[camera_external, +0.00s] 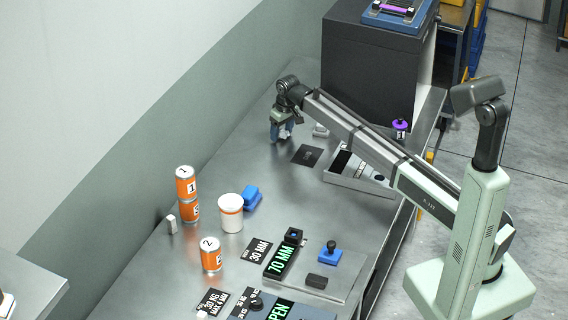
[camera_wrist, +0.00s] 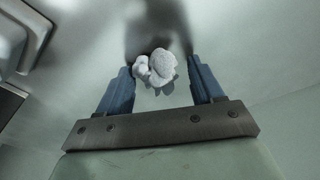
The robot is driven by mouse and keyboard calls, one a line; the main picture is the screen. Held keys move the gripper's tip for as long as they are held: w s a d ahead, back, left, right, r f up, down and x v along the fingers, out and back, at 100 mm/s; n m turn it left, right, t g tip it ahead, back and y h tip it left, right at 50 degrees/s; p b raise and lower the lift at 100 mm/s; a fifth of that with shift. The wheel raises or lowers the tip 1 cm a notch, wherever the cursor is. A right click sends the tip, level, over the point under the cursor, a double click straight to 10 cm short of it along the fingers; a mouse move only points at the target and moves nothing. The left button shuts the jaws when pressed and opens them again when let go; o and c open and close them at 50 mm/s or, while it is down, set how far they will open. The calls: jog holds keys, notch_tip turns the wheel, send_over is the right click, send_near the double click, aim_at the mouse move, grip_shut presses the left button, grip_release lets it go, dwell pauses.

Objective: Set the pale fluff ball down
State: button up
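The pale fluff ball (camera_wrist: 164,65) shows in the wrist view as a lumpy whitish clump between and just beyond the fingertips. My gripper (camera_wrist: 160,70) has two blue fingers standing apart. A clear gap shows between the ball and the right finger, and a narrow one at the left, so it looks open around the ball. Whether the ball rests on the metal table (camera_external: 190,264) is hard to tell. In the external view my gripper (camera_external: 282,136) points down low over the far part of the table; the ball is not distinguishable there.
A dark plate (camera_external: 307,155) and a compartment tray (camera_external: 340,178) lie right of my gripper. A large dark box (camera_external: 365,75) stands behind. Orange cans (camera_external: 186,182), a white tub (camera_external: 231,214) and a blue block (camera_external: 252,198) stand nearer. Bare table lies between.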

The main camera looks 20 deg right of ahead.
aim_at(286, 136)
jog(key=shift+o, duration=0.5)
notch_tip(286, 136, up, 12)
jog(key=s, duration=0.1)
jog(key=shift+s+d, duration=0.35)
jog(key=shift+s, duration=0.05)
jog(key=shift+r, duration=0.15)
